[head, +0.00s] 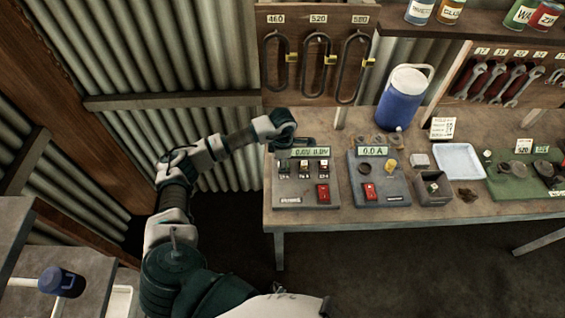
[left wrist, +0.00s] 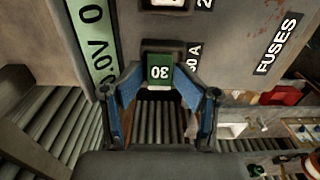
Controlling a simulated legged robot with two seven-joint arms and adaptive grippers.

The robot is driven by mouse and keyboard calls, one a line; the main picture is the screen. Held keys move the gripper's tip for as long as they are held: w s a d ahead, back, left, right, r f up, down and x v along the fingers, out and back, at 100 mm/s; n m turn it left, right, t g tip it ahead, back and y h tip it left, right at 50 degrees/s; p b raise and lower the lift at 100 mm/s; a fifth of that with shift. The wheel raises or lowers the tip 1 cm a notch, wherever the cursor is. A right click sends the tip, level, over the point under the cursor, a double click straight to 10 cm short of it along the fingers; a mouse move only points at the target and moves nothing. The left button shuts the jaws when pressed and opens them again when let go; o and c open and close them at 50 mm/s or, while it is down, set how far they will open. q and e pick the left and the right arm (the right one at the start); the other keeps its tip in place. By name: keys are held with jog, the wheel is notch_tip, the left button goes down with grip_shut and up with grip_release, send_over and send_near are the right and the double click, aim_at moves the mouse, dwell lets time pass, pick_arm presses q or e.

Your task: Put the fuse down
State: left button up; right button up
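A green fuse (left wrist: 159,71) marked "30" sits between the fingertips of my left gripper (left wrist: 160,75) in the left wrist view. The blue fingers appear closed on its sides. Beyond it is a grey panel (left wrist: 225,50) with a "FUSES" label and a dark slot beside a "30 A" label. In the head view my left gripper (head: 284,128) is at the back left corner of the workbench (head: 345,214), by the grey meter box (head: 306,196) with a green display. The fuse cannot be made out there. My right gripper is not in view.
A second grey box (head: 379,187) reading "0.0 A" stands right of the meter box. Further right are a small dark bin (head: 433,188), a white tray (head: 459,161) and a green mat (head: 510,187). A blue jug (head: 402,97) stands behind. The bench's front strip is mostly clear.

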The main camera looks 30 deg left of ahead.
pick_arm(q)
jog(key=shift+r, duration=0.2)
notch_tip(320, 180, up, 18)
jog(key=shift+b, duration=0.35)
jog(key=shift+f, duration=0.1)
dwell(0.4)
